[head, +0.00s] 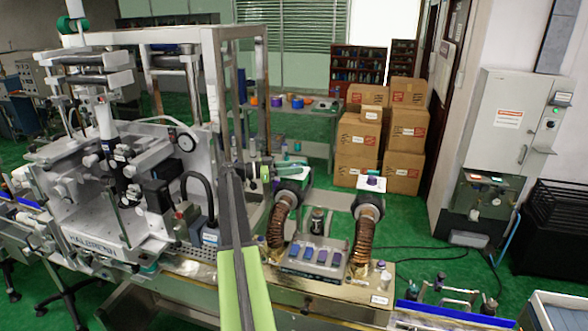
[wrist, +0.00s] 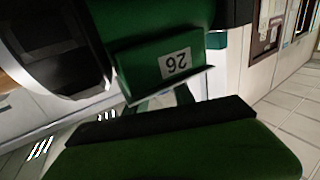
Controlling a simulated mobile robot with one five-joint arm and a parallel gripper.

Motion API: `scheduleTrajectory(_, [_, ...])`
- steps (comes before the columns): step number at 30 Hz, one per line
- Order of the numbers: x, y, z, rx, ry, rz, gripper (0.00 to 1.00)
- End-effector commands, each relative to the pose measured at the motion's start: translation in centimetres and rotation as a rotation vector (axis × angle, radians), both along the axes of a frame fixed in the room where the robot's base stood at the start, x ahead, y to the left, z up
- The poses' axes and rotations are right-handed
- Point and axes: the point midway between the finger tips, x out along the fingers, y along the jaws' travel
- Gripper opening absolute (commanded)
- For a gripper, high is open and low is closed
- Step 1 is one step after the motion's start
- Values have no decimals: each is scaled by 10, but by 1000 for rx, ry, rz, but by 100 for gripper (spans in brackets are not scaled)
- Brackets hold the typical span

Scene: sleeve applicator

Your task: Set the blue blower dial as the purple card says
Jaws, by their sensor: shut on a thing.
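My gripper (head: 262,172) is at the end of my raised arm in the head view, beside the left blower. In the wrist view a dark-edged green jaw fills the bottom, and a green part with an upside-down "26" label is above. The gripper is shut on a small green piece (wrist: 168,102), mostly hidden between these. The left blower (head: 292,183) has a dark green-teal top; the right blower (head: 368,207) carries a purple knob (head: 375,181) on a white plate. I cannot make out a blue dial or a purple card for certain.
Two ribbed brown hoses (head: 362,246) run down to the bench, with blue blocks (head: 315,252) between them. A large grey machine (head: 110,190) stands left, its frame post close to my arm. Cardboard boxes (head: 385,145) are stacked behind. Green floor is open beyond the right blower.

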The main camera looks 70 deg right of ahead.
Motion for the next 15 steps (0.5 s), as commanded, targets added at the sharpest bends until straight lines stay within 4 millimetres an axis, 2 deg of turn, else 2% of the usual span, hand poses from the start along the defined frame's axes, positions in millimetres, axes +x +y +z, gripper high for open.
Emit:
scheduleTrajectory(9, [-1,-1,2,-3,4,1,0])
scheduleTrajectory(10, [-1,-1,2,-3,4,1,33])
scheduleTrajectory(15, [-1,-1,1,-2,3,1,52])
